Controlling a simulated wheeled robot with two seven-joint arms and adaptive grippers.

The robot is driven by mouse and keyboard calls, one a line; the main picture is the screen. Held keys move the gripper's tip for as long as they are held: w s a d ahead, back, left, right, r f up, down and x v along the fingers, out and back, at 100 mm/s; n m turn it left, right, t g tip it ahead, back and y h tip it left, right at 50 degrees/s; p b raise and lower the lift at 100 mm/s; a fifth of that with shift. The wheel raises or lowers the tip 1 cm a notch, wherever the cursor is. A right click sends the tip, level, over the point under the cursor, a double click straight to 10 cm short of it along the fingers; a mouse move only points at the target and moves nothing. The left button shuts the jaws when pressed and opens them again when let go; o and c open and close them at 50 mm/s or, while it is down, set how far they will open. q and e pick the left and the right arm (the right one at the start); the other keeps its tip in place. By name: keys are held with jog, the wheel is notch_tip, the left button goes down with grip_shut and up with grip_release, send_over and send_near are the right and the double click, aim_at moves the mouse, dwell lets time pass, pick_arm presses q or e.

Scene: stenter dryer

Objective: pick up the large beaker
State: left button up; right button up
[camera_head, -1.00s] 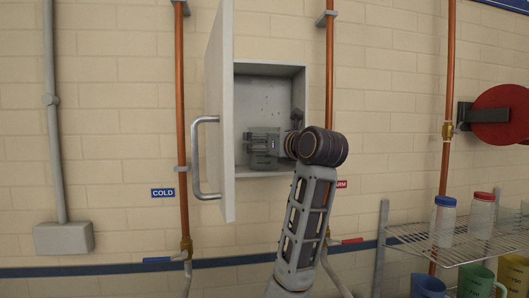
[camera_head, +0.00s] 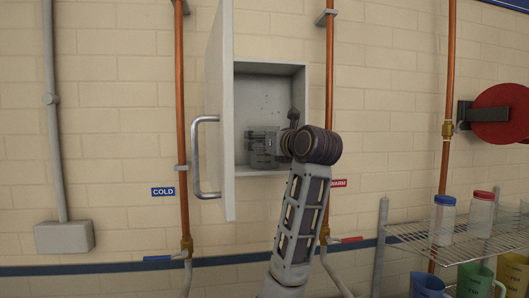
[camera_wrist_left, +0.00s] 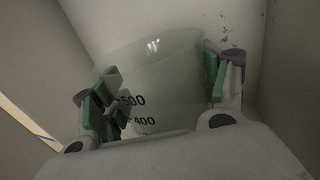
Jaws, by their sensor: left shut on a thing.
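The large beaker is a clear, frosted-looking vessel with dark volume marks. It shows in the left wrist view (camera_wrist_left: 158,75) between the green-padded fingers of my left gripper (camera_wrist_left: 160,92), which is shut on it. In the head view the beaker (camera_head: 262,161) is small and partly hidden by my left gripper (camera_head: 262,143). Both are inside the open wall cabinet (camera_head: 270,70), in its lower part. Whether the beaker's base touches the cabinet floor is hard to tell. My right gripper is not in view.
The cabinet door (camera_head: 219,110) stands open at the left with a long handle (camera_head: 197,160). Copper pipes (camera_head: 181,100) run on both sides of the cabinet. A wire rack (camera_head: 420,240) at the lower right holds bottles and coloured jugs. A red reel (camera_head: 503,114) hangs above it.

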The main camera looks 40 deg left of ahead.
pick_arm(q)
jog(key=shift+c, duration=1.1)
jog(key=shift+r, duration=0.1)
jog(key=shift+s+d+r+b, duration=0.1)
jog(key=shift+d+r+b, duration=0.15)
jog(key=shift+b, duration=0.25)
jog(key=shift+r+b, duration=0.65)
jog(key=shift+r, duration=2.3)
jog(key=s+d+b, duration=0.5)
jog(key=s+d, duration=0.7)
jog(key=d, duration=0.3)
jog(key=shift+s+r, duration=0.15)
jog(key=shift+r, duration=0.05)
jog(key=shift+d, duration=0.1)
